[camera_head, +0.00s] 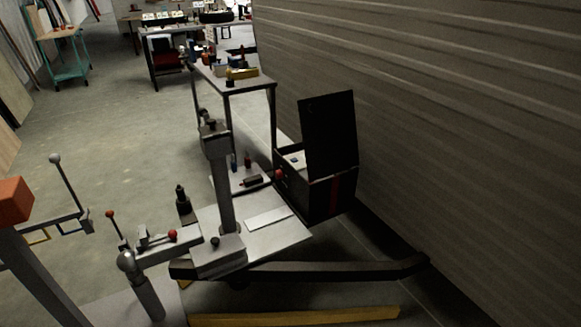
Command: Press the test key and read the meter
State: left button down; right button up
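I cannot make out a test key or a meter with certainty. A black box (318,196) with its lid (329,133) standing open sits beside the camper wall. Something pale with a small dark mark (294,160) shows inside it, too small to read. A red knob (280,174) shows at the box's left side. Small dark and red items (252,180) lie on a shelf to the left of the box. Neither of my grippers is in view.
The ribbed camper wall (440,100) fills the right. A grey post (223,180) stands on the hitch frame (300,270). An orange-topped post (14,203) stands at left. A narrow table (262,82) with tools stands behind. Open concrete floor (110,120) lies left.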

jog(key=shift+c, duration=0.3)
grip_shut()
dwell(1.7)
